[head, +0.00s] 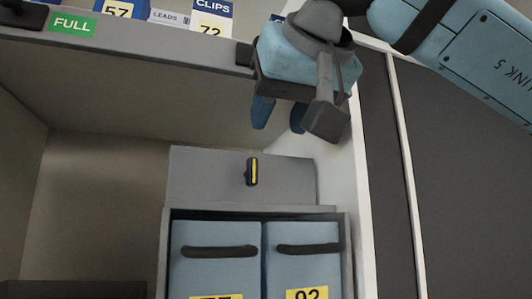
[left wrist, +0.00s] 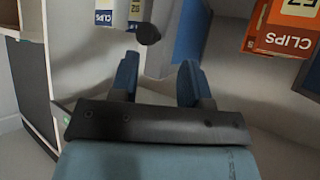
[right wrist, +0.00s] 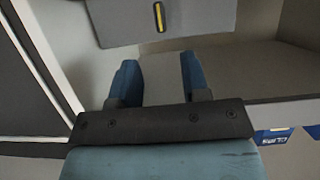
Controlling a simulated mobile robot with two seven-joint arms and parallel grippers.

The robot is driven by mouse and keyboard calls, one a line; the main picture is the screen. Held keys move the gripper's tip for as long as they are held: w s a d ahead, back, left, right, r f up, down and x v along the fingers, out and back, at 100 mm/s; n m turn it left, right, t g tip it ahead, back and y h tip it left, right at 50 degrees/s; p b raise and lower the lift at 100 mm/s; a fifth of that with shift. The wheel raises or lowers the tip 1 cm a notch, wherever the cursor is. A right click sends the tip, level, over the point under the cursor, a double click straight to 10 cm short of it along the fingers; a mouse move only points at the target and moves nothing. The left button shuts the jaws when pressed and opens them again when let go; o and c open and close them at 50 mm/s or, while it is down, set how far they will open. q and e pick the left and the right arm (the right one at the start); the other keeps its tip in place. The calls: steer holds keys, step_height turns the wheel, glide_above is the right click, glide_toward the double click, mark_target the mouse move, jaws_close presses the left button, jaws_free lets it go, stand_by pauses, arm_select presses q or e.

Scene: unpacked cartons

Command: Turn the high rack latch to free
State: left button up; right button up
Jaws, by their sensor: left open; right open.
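The latch (head: 252,172) is a small dark knob with a yellow stripe on a grey panel (head: 205,178) above two blue drawers. Its stripe stands nearly vertical in the head view. It also shows in the right wrist view (right wrist: 159,16) at the top, ahead of the fingers. My right gripper (head: 278,115) is open and empty, above and slightly right of the latch, apart from it. Its two blue fingers also show in the right wrist view (right wrist: 157,82). My left gripper (left wrist: 158,82) is open with nothing between its fingers; it is not clearly seen in the head view.
The blue drawers (head: 215,275) with dark handles sit below the panel, inside a grey shelf bay. A shelf edge (head: 150,45) with a green FULL label crosses above, carrying labelled boxes (head: 212,18). A white upright (head: 355,170) stands at right.

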steer(key=v, duration=0.3)
steer(key=shift+a, duration=0.1)
steer(key=shift+w, duration=0.1)
stand_by(0.3)
